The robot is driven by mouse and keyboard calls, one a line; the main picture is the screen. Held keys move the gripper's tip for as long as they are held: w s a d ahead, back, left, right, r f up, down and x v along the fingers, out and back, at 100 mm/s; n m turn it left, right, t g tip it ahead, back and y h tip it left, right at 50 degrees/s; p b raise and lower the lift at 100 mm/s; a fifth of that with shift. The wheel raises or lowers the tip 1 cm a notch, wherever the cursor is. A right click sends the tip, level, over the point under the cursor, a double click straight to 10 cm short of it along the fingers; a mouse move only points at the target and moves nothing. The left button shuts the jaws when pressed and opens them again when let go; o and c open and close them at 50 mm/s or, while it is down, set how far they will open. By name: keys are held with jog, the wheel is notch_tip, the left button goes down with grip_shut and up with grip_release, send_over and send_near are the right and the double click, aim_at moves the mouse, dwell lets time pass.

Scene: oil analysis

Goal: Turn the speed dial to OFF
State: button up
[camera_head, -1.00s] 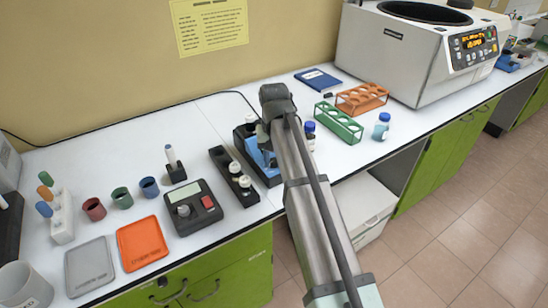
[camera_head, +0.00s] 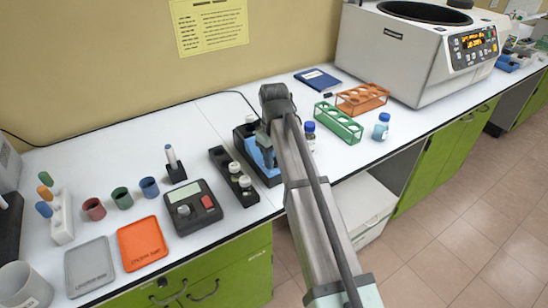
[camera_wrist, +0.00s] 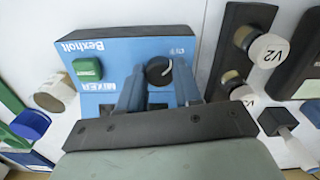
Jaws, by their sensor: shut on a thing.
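The blue mixer (camera_wrist: 118,50) fills the upper middle of the wrist view, with a green button (camera_wrist: 87,69) on its face. Its black speed dial (camera_wrist: 158,68) has a pale pointer mark directed toward the upper right of that view. Small lettering beside the dial is too small to read surely. My gripper (camera_wrist: 159,82) has one finger on each side of the dial and is shut on it. In the head view the mixer (camera_head: 272,176) is partly hidden by my arm, and the dial cannot be made out there.
A black rack with white-capped vials (camera_head: 222,158) stands close to the mixer's left. A dark dial-and-display device (camera_head: 193,207) is farther left. A green rack (camera_head: 338,123), an orange rack (camera_head: 362,98) and a blue-capped bottle (camera_head: 381,126) stand to the right, near a large centrifuge (camera_head: 388,55).

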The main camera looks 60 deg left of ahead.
dwell(0.4)
jog(key=o, duration=1)
jog(key=shift+o, duration=0.2)
jog(key=shift+r, duration=0.1)
notch_tip(320, 180, up, 14)
jog(key=shift+f, duration=0.2)
